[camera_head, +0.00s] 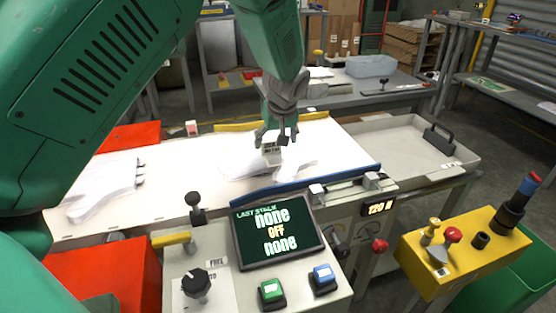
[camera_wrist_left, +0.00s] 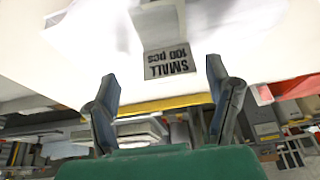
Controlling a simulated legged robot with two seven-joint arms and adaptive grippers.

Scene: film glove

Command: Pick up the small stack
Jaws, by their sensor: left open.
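The small stack of white film gloves (camera_head: 245,166) lies on the white table, with a grey tag around it. In the left wrist view the tag (camera_wrist_left: 169,62) reads "SMALL 100 pcs", upside down. My left gripper (camera_head: 275,138) is above the tag in the head view, pointing down. In the left wrist view its two fingers (camera_wrist_left: 163,105) are spread, one on each side of the tag, with nothing between them. I cannot tell the exact height of the fingertips over the tag. My right gripper is not in view.
Another white glove stack (camera_head: 105,187) lies on the table's left part. A blue bar (camera_head: 305,184) edges the table front. A control panel with a screen (camera_head: 278,231) stands in front. A yellow button box (camera_head: 465,250) is at right, and a grey tray (camera_head: 410,150) lies beyond the table.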

